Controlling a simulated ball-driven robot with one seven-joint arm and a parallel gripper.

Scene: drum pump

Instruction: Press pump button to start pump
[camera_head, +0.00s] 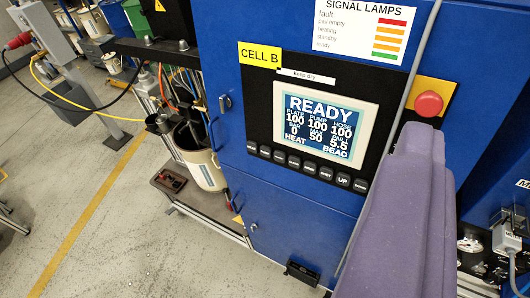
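A blue cabinet (232,130) carries a black control panel (262,112) with a lit screen (318,120). The screen reads READY, with PLATE, PUMP and HOSE each at 100. A slanting row of dark buttons (294,162) runs below the screen. One reads UP (342,181); most other labels are too small to read, so I cannot tell which is the pump button. A purple-grey part of mine, seemingly my gripper (414,140), rises at the lower right, right of the panel and apart from the buttons in the picture. Its fingers are not distinguishable.
A red mushroom button (428,104) on a yellow plate sits right of the screen. A grey cable (410,85) runs down beside the panel. A pale drum (200,165) with hoses stands left of the cabinet. The floor (130,240) at lower left is mostly clear.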

